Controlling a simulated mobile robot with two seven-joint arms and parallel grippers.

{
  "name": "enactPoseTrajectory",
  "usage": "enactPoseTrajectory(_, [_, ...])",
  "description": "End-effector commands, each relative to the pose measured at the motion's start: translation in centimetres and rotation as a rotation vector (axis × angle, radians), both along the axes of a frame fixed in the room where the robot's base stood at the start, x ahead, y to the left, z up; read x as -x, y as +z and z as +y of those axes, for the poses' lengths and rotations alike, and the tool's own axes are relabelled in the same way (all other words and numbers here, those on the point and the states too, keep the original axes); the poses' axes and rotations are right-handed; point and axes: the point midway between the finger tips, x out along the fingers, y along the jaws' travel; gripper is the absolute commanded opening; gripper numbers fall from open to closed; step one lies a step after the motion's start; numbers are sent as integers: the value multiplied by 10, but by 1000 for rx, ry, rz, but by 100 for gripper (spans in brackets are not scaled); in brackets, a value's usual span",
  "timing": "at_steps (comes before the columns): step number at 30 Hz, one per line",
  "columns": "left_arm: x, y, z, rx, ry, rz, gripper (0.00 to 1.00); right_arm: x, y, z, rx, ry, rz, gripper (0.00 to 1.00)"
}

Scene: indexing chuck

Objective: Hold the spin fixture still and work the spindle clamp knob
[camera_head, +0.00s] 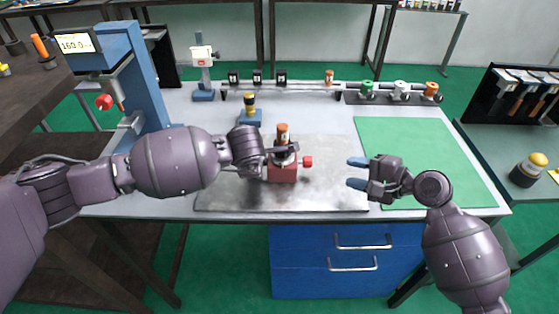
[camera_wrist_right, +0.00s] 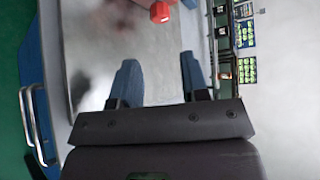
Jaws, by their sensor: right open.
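The spin fixture has a red base (camera_head: 283,174), a silver chuck and an upright brown and orange part (camera_head: 283,134) on top. It stands on the grey metal plate (camera_head: 235,197). The red knob (camera_head: 307,161) sticks out on its right side, and shows at the top of the right wrist view (camera_wrist_right: 159,12). My left gripper (camera_head: 270,158) is at the fixture's left side at chuck height; its fingertips are partly hidden, so I cannot tell whether it grips. My right gripper (camera_head: 356,172) is open and empty, right of the knob and apart from it, blue fingers pointing towards the fixture.
A blue stand with a yellow-topped part (camera_head: 249,110) is behind the fixture. A blue press with a display (camera_head: 78,43) stands at the left. A rail with several small parts (camera_head: 330,84) runs along the back. The green mat (camera_head: 410,140) at right is mostly clear.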

Motion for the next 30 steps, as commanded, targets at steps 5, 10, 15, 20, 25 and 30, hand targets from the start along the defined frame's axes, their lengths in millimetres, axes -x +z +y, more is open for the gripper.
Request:
enactPoseTrajectory(5, [2, -4, 0, -1, 0, 7, 0, -6, -3, 9, -5, 5, 7, 41])
enactPoseTrajectory(10, [2, -4, 0, -1, 0, 7, 0, -17, -9, 24, -5, 5, 5, 41])
enactPoseTrajectory(15, [2, -4, 0, -1, 0, 7, 0, -28, -16, 39, -5, 5, 6, 41])
enactPoseTrajectory(20, [2, -4, 0, -1, 0, 7, 0, -39, -22, 53, -3, 4, 5, 41])
enactPoseTrajectory(25, [2, -4, 0, -2, -1, 8, 0, -50, -29, 69, -3, 5, 5, 41])
enactPoseTrajectory(30, [2, -4, 0, -2, -1, 8, 0, -60, -35, 82, -3, 3, 5, 41])
